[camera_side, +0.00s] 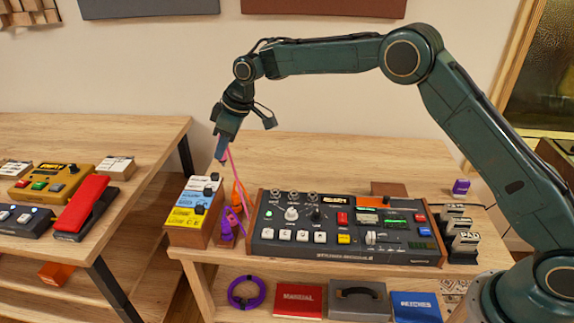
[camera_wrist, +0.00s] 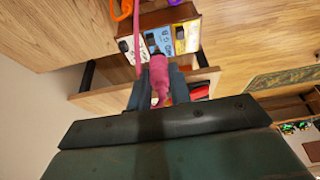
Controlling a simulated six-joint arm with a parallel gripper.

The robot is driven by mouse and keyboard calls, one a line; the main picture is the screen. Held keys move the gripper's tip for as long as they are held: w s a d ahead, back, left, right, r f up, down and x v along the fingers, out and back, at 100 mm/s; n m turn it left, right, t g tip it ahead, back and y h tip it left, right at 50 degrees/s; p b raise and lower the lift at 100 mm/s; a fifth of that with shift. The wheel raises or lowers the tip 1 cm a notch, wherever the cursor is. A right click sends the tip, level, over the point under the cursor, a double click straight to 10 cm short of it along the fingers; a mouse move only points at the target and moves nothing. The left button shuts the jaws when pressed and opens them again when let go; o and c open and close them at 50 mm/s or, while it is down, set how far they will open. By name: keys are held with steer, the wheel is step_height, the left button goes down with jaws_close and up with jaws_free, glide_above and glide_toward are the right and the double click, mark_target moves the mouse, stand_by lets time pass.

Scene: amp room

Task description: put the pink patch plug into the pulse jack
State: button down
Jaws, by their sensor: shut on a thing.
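My gripper (camera_side: 221,155) is shut on the pink patch plug, high above the left end of the bench. In the wrist view the pink plug (camera_wrist: 158,80) sits between the fingers, pointing away from the camera. Its pink cable (camera_side: 236,178) hangs from the gripper down beside the control box (camera_side: 345,255). The cable also shows in the wrist view (camera_wrist: 137,30). Round sockets (camera_side: 285,196) line the control box's upper left edge. A row of white, blue and yellow modules (camera_side: 192,205) stands below the gripper. I cannot read which jack is labelled pulse.
An orange plug (camera_side: 236,192) and a purple plug (camera_side: 227,225) stand between the modules and the control box. Another purple item (camera_side: 461,187) is at the back right. A left bench (camera_side: 125,155) holds pedals, including a red one (camera_side: 82,200). Bare wood (camera_side: 320,155) lies behind the box.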

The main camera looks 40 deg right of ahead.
steer(key=s+d+f, duration=0.3)
steer(key=d, duration=0.4)
steer(key=s+d+f, duration=0.2)
steer(key=s+d, duration=0.1)
steer(key=d, duration=0.4)
steer(key=s+d+f, duration=0.3)
steer(key=s+d, duration=0.1)
steer(key=d, duration=0.3)
steer(key=shift+d+f, duration=0.35)
steer(key=shift+d, duration=0.05)
steer(key=shift+f, duration=0.1)
steer(key=shift+f, duration=2.05)
steer(key=shift+f, duration=1.45)
stand_by(1.2)
steer(key=c, duration=1.2)
jaws_free()
